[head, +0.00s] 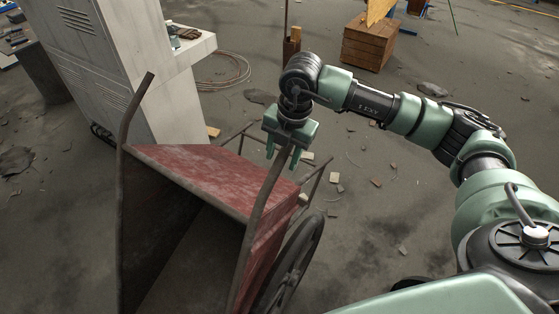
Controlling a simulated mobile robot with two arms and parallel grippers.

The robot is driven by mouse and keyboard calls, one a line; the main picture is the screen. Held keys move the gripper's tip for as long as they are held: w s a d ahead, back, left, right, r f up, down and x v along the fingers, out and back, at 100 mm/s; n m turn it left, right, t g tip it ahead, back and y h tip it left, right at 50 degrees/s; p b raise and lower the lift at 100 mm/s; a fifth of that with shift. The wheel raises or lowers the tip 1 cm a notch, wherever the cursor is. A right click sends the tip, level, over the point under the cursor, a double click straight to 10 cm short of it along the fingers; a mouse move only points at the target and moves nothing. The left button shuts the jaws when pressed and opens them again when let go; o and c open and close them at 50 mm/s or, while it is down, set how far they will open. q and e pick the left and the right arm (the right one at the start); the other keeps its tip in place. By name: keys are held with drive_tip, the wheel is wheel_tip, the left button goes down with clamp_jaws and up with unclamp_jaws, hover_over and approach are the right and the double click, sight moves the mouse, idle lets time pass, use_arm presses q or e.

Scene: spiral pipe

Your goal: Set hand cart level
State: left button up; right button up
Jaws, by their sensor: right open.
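The hand cart (215,168) stands in the lower left and middle of the head view, tilted, with a worn red panel and a dark open body. Its left handle (136,100) rises free with nothing on it. Its right handle (257,208) runs up to my right gripper (283,155). The gripper is open and points down, with its fingers on either side of the handle's upper end; I cannot tell if they touch it. A spoked wheel (291,266) shows at the cart's right side. My left gripper is out of view.
A pale metal cabinet (105,60) stands close behind the cart on the left. A wooden crate (367,45) stands at the back. Thin cables (225,72) and small debris (376,182) lie on the floor. The floor right of the cart is mostly open.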

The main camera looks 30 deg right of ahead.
drive_tip(key=shift+w+a+f+p, duration=0.15)
drive_tip(key=shift+f+p, duration=0.15)
drive_tip(key=shift+f, duration=0.75)
drive_tip(key=shift+w+a+f+p, duration=0.1)
drive_tip(key=shift+f+p, duration=0.2)
drive_tip(key=shift+f, duration=0.7)
clamp_jaws()
drive_tip(key=shift+r, duration=0.1)
